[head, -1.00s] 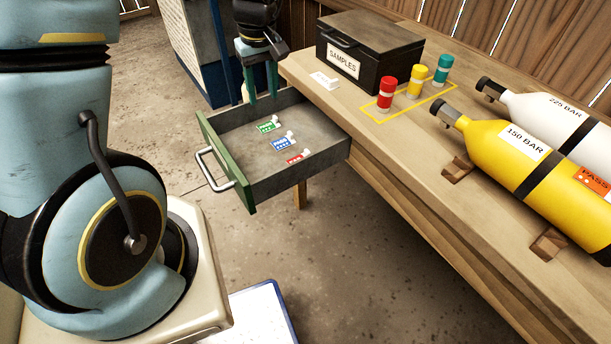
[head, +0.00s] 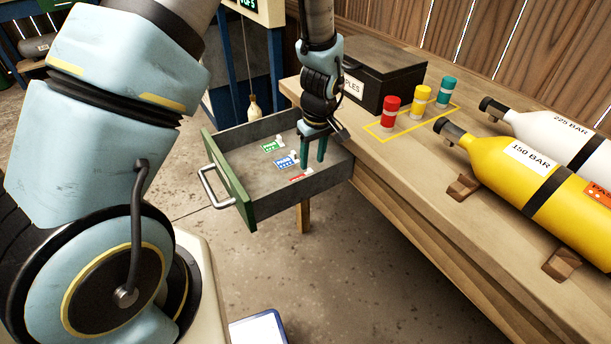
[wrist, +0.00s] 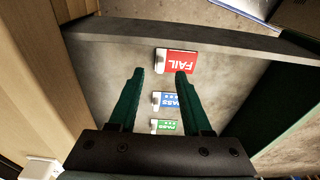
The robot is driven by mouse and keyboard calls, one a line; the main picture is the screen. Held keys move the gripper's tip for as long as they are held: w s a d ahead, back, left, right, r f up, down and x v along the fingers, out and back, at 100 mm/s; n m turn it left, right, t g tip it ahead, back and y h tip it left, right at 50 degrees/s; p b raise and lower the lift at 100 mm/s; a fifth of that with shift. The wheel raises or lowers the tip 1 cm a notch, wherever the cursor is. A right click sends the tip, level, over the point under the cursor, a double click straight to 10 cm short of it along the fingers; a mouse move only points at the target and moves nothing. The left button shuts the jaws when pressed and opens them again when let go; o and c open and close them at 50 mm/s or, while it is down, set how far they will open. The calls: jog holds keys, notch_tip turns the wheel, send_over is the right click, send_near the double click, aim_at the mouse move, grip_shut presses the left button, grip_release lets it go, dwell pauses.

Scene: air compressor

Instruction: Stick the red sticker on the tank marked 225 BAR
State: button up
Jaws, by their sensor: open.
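The red sticker (head: 300,174) lies in the open drawer (head: 243,192), near its right end; in the wrist view the red sticker (wrist: 177,62) reads FAIL and has a white tab. My gripper (head: 314,158) is open and empty above the drawer, close to the red sticker. In the wrist view my gripper (wrist: 160,72) has its fingertips just short of the red sticker. The white tank marked 225 BAR (head: 543,127) lies on the bench at the right, behind the yellow tank marked 150 BAR (head: 515,175).
A blue sticker (head: 286,162) and a green sticker (head: 272,146) also lie in the drawer. Red (head: 390,113), yellow (head: 420,102) and teal (head: 445,91) capped containers stand on the bench, beside a black SAMPLES box (head: 380,72). Wooden supports sit by the yellow tank.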

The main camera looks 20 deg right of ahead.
aim_at(310, 170)
jog(key=shift+w+a+f+p, duration=0.1)
jog(key=shift+w+f+p, duration=0.1)
jog(key=shift+f, duration=0.75)
jog(key=shift+w+f+p, duration=0.15)
jog(key=shift+f, duration=0.75)
grip_shut()
